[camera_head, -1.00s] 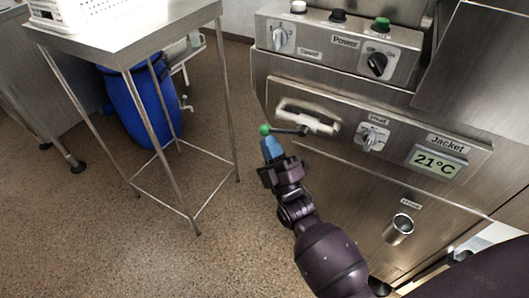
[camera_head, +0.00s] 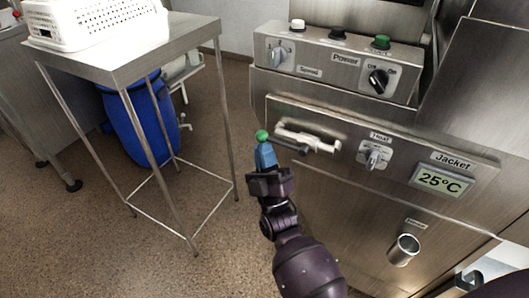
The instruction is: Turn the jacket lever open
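The jacket lever, with a green ball knob (camera_head: 262,136), juts left from a pale metal valve fitting (camera_head: 308,141) in a recess of the steel machine front. My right gripper (camera_head: 265,154) is at the knob, its blue fingers close together just below it. The fingertips overlap the knob in the picture, and I cannot tell whether they touch it. Part of the lever's stem is hard to make out behind the fingers. The Jacket display (camera_head: 440,180) reads 25°C. My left gripper is not in view.
A Heat knob (camera_head: 374,156) sits right of the lever, with Speed (camera_head: 279,53) and Power (camera_head: 379,81) knobs above. A metal pipe (camera_head: 404,250) sticks out below. A steel table (camera_head: 125,62) with a white perforated basket (camera_head: 95,22) stands left, a blue barrel (camera_head: 143,125) behind it.

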